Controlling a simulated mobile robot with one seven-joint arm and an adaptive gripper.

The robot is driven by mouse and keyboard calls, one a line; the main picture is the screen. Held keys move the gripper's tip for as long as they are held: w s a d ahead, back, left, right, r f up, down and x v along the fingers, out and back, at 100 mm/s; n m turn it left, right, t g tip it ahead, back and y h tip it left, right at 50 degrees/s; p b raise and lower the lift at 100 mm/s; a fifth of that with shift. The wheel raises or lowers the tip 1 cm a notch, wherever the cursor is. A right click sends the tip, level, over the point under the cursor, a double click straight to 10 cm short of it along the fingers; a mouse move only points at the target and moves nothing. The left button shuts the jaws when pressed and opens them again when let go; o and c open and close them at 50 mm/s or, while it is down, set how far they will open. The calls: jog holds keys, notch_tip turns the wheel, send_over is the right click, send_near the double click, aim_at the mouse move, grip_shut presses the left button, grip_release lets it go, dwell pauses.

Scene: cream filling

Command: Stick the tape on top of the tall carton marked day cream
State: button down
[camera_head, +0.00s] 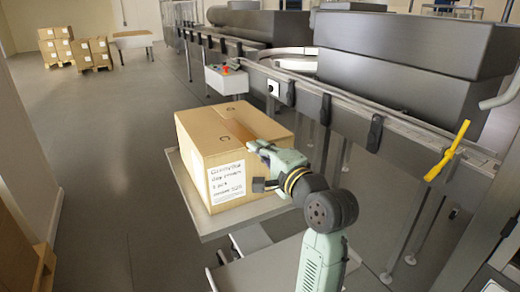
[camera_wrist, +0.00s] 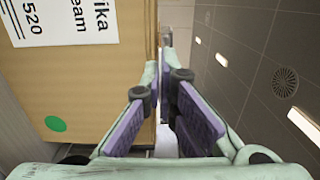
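The tall carton (camera_head: 205,158) stands closed on a grey platform. Its white label (camera_head: 227,183) includes the words day cream, and a darker brown strip (camera_head: 238,130) runs along its top; I cannot tell whether that is tape or a seam. In the wrist view, the carton (camera_wrist: 100,85) fills the left side, with part of the label and a green dot. My gripper (camera_head: 261,166) is at the carton's right edge, its fingers apart. In the wrist view the purple-padded fingers of my gripper (camera_wrist: 163,85) have a gap between them. I see no separate tape in the gap; contact with the carton is unclear.
The grey platform (camera_head: 215,228) bears the carton. A conveyor rail (camera_head: 345,103) with black clamps runs behind and to the right, with a yellow handle (camera_head: 446,152). A small control box (camera_head: 227,79) stands behind the carton.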

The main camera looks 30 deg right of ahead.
jog(key=c, duration=2.3)
grip_release()
jog(key=o, duration=0.6)
jog(key=s, duration=0.8)
jog(key=s+d, duration=0.1)
jog(key=s, duration=0.3)
